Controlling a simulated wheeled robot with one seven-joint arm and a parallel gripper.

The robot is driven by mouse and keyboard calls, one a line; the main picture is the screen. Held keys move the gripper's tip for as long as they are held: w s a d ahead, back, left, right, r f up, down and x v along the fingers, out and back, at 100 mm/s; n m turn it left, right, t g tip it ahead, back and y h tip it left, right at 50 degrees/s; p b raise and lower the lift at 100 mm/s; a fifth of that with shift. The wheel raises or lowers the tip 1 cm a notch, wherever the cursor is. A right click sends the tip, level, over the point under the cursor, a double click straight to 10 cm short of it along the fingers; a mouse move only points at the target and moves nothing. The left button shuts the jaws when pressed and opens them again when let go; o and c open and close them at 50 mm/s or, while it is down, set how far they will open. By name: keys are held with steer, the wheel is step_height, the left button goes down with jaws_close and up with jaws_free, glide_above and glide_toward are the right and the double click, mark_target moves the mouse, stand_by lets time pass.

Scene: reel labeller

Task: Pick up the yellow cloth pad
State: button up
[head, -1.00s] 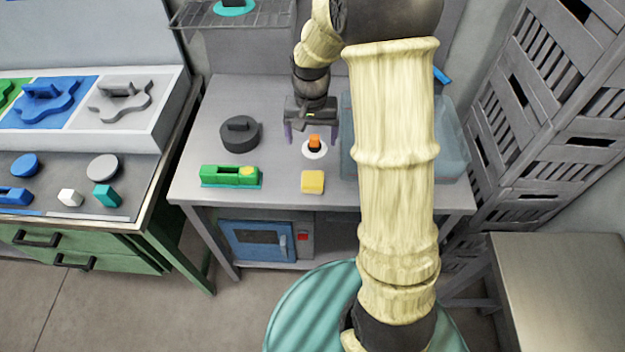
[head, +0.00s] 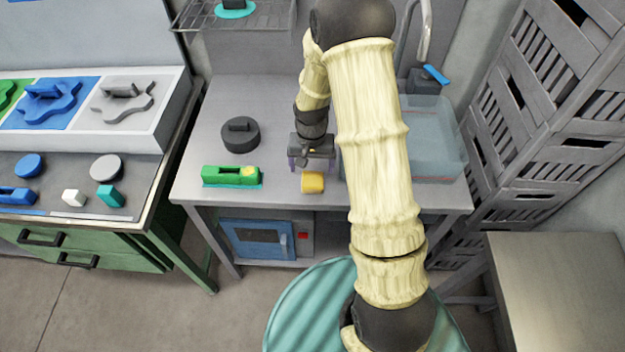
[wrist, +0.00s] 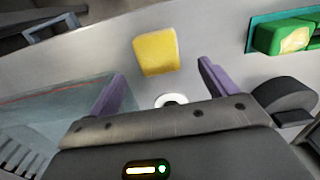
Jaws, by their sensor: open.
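The yellow cloth pad (head: 312,183) lies on the grey table near its front edge. In the wrist view the pad (wrist: 156,51) shows whole, ahead of and between the two purple fingers. My gripper (head: 312,163) is just behind the pad in the head view, above the table. In the wrist view my gripper (wrist: 160,82) is open, with nothing between its fingers. The gap between fingertips and pad is hard to judge.
A green device (head: 231,175) and a dark round weight (head: 240,134) stand left of the pad. A clear bin (head: 436,140) is to the right, partly behind my arm. In the wrist view a white ring (wrist: 171,100) lies close behind the gripper's fingers.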

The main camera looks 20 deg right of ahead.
mark_target(313, 179)
steer(key=shift+f, duration=0.6)
steer(key=shift+f, duration=0.1)
steer(key=shift+s+f+p, duration=0.2)
steer(key=shift+f+p, duration=0.8)
steer(key=shift+f, duration=1.55)
steer(key=shift+d, duration=0.1)
steer(key=shift+c, duration=0.3)
steer(key=c, duration=1)
